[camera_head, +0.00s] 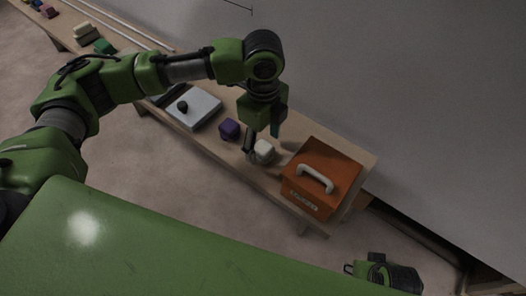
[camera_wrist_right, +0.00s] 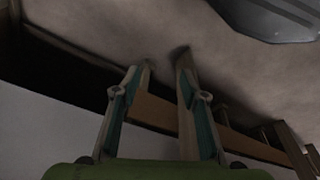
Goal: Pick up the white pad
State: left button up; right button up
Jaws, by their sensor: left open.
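The white pad (camera_head: 264,151) is a small pale block on the wooden bench. It lies between a purple block and an orange box in the head view. My left gripper (camera_head: 260,142) points down right at the pad, with its fingers open. One finger shows at the pad's left side; whether it touches the pad I cannot tell. My right gripper (camera_head: 372,270) is low at the right, off the bench's front. In the right wrist view its fingers (camera_wrist_right: 165,70) are apart with nothing held between them.
The orange box (camera_head: 325,168) with a pale handle stands right of the pad. The purple block (camera_head: 229,129) and a light grey flat box with a black knob (camera_head: 205,106) lie to its left. A green block (camera_head: 104,47) and a beige block (camera_head: 85,33) are farther along the bench.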

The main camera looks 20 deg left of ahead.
pick_arm(q)
jog(key=shift+f, duration=1.3)
jog(key=c, duration=1.2)
pick_arm(e)
jog(key=v, duration=0.3)
jog(key=shift+w, duration=0.3)
pick_arm(q)
jog(key=shift+r, duration=0.15)
